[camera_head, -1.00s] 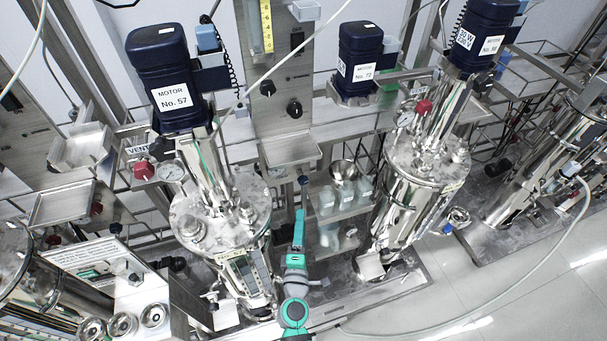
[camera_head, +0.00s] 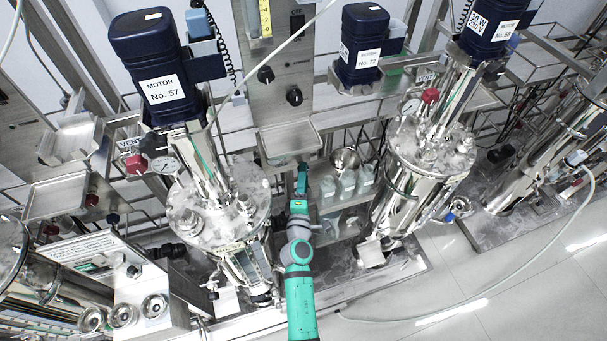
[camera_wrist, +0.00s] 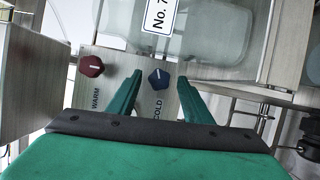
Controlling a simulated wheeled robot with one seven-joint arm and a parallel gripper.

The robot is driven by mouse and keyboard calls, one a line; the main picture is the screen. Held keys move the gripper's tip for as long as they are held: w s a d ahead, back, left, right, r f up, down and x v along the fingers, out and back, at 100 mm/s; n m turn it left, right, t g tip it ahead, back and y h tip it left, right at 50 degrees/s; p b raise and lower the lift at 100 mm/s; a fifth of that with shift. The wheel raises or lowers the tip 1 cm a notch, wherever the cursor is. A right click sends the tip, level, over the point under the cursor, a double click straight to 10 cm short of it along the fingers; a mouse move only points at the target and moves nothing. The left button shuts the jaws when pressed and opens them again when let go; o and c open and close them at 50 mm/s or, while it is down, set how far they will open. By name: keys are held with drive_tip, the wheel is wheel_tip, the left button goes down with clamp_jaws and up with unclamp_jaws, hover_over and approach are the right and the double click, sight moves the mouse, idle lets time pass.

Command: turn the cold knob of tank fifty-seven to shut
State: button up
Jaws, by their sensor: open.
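In the wrist view a dark blue knob (camera_wrist: 159,77) sits on a metal panel (camera_wrist: 112,98) above the word COLD, with a short white pointer line. My open gripper (camera_wrist: 160,84) has one finger on each side of this knob in the picture; I cannot tell whether they touch it. A dark red knob (camera_wrist: 91,66) marked WARM is left of it. In the head view my gripper (camera_head: 302,175) reaches in just right of the steel tank (camera_head: 218,200) under the motor (camera_head: 155,70) labelled No. 57. The knobs cannot be made out there.
A label (camera_wrist: 162,14) reading "No. 7", cut off by the frame, is on a translucent container beyond the knobs. Shelves with jars (camera_head: 347,183) lie between.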

drive_tip(key=shift+w, duration=0.6)
drive_tip(key=c, duration=1.1)
drive_tip(key=shift+r+m, duration=0.1)
drive_tip(key=shift+m, duration=0.5)
drive_tip(key=shift+d+m+g+y, duration=0.1)
drive_tip(key=shift+m+g+y, duration=0.5)
drive_tip(key=shift+m, duration=0.95)
drive_tip(key=shift+d+m+g+y, duration=0.1)
drive_tip(key=shift+m+g+y, duration=0.1)
drive_tip(key=shift+m+g, duration=1.05)
drive_tip(key=shift+m+t, duration=0.25)
drive_tip(key=shift+m, duration=0.15)
